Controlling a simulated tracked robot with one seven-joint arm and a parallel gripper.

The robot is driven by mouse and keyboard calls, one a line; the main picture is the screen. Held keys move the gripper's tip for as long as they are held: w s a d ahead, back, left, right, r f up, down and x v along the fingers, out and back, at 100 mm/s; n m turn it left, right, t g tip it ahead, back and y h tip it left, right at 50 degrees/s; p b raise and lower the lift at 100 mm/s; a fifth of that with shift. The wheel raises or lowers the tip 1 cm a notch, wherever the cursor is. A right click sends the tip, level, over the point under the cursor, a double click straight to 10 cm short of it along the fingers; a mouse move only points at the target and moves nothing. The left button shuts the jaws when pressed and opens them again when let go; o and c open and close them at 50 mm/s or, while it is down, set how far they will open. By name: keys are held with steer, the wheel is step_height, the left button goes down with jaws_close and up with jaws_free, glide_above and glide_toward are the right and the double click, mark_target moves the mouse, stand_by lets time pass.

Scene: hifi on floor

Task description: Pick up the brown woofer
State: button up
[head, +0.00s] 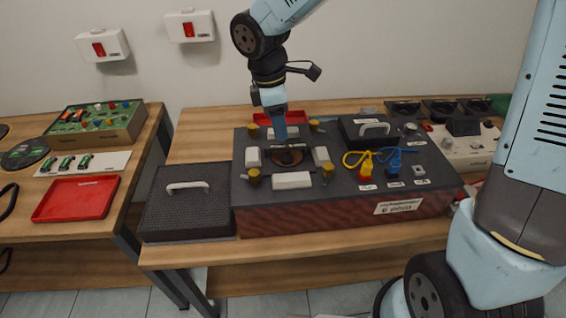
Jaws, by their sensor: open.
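The brown woofer (288,158) is a small round brown piece in the top of the dark box (335,215) on the right-hand table. White blocks and yellow-brown knobs surround it. My gripper (280,138) points down right over the woofer, its blue end partly hiding the woofer's far side. The fingers are too small to make out clearly, and I cannot tell whether they touch the woofer. Nothing is visibly held.
The same box carries a raised handled block (365,130) and yellow and blue cables (390,160) on its right. A black handled cover (187,203) lies to its left. A red tray (76,198) sits on the left table, and a gap separates the tables.

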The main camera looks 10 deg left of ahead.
mark_target(286, 146)
steer(key=f, duration=0.2)
steer(key=shift+d+f, duration=0.25)
steer(key=shift+f, duration=0.1)
steer(key=f, duration=0.2)
steer(key=d+f, duration=0.1)
steer(key=f, duration=0.1)
steer(key=shift+w+d, duration=0.1)
steer(key=shift+w, duration=0.1)
steer(key=shift+d+f, duration=0.1)
steer(key=shift+f, duration=0.5)
steer(key=shift+f, duration=0.2)
steer(key=shift+c, duration=0.3)
jaws_close()
stand_by(0.6)
